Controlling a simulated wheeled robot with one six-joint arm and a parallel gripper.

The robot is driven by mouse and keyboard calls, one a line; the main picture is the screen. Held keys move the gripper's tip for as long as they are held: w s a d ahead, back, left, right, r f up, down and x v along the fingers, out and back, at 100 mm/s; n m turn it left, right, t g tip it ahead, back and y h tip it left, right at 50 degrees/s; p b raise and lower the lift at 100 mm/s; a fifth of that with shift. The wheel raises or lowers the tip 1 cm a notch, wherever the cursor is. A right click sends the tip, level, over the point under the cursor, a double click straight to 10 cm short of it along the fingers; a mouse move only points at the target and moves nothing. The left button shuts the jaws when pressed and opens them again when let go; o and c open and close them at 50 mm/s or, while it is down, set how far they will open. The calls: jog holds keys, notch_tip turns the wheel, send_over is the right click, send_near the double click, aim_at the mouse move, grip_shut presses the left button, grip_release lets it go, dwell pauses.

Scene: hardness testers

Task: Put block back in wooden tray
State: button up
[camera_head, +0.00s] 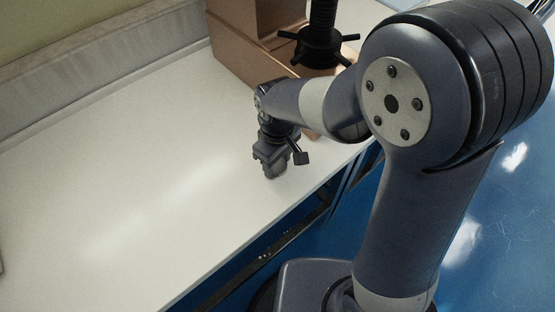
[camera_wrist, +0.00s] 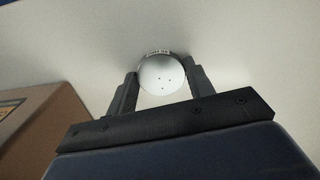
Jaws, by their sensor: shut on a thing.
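My gripper (camera_wrist: 161,88) is shut on a round, silvery metal block (camera_wrist: 162,76) in the wrist view. The block has a few small dark dots on its flat face and markings on its rim. One finger is on each side of it. The wooden tray is not seen in either view.
A brown hardness tester (camera_head: 232,58) with a black spoked handwheel (camera_head: 318,47) stands at the back of the white table (camera_head: 130,190). Its brown side also shows at the left in the wrist view (camera_wrist: 50,130). A blue floor (camera_head: 480,215) lies beyond the front edge.

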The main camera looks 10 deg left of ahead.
jog(key=shift+r, duration=0.1)
jog(key=o, duration=1.3)
jog(key=shift+f, duration=0.2)
jog(key=shift+r, duration=0.1)
notch_tip(320, 180, up, 12)
jog(key=shift+r+p, duration=0.1)
jog(key=shift+p, duration=0.7)
jog(key=b, duration=0.1)
send_near(277, 165)
jog(key=shift+f, duration=2.55)
